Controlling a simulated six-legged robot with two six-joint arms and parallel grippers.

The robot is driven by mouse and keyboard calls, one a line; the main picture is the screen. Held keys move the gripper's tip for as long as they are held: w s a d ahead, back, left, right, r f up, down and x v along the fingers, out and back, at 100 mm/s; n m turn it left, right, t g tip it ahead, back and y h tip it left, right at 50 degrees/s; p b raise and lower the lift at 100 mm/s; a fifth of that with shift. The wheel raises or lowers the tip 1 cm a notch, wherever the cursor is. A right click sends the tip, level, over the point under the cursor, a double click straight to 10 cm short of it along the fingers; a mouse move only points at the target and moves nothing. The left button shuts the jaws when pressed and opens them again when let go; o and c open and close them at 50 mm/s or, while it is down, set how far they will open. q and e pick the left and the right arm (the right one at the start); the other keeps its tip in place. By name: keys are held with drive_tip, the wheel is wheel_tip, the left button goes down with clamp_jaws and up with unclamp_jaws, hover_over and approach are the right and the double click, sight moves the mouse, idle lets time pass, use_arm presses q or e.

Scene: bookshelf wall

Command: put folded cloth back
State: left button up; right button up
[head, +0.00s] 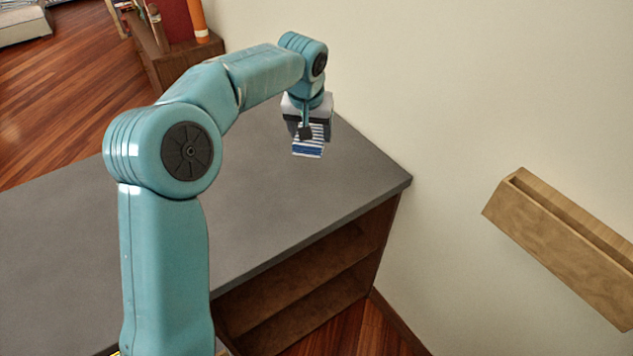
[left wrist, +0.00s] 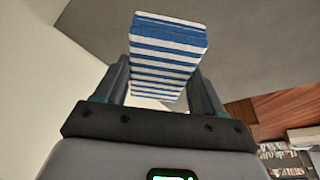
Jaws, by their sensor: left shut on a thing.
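The folded cloth (head: 307,150) has blue and white stripes. In the head view it shows just below my left gripper (head: 306,132), over the far end of the grey top near the wall. In the left wrist view the striped cloth (left wrist: 168,50) sits between the two fingers of my left gripper (left wrist: 160,85), which is shut on it. The cloth's far end sticks out beyond the fingertips. I cannot tell whether the cloth touches the grey top. My right gripper is in neither view.
The grey top (head: 290,210) of a wooden shelf unit is bare around the cloth. Its open shelves (head: 310,295) face the front. A wooden wall ledge (head: 560,250) is at the right. A low brown cabinet (head: 175,58) with books stands at the back left.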

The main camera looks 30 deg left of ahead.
use_arm(q)
drive_tip(key=f, duration=0.4)
drive_tip(key=f+p, duration=0.1)
drive_tip(key=f, duration=0.8)
drive_tip(key=shift+a+f, duration=0.1)
drive_tip(key=shift+a, duration=0.15)
wheel_tip(320, 180, down, 4)
drive_tip(key=shift+d+r+p, duration=0.1)
drive_tip(key=shift+p, duration=0.35)
drive_tip(key=shift+s, duration=0.1)
drive_tip(key=shift+f+b, duration=0.2)
drive_tip(key=shift+b, duration=0.1)
drive_tip(key=o, duration=1)
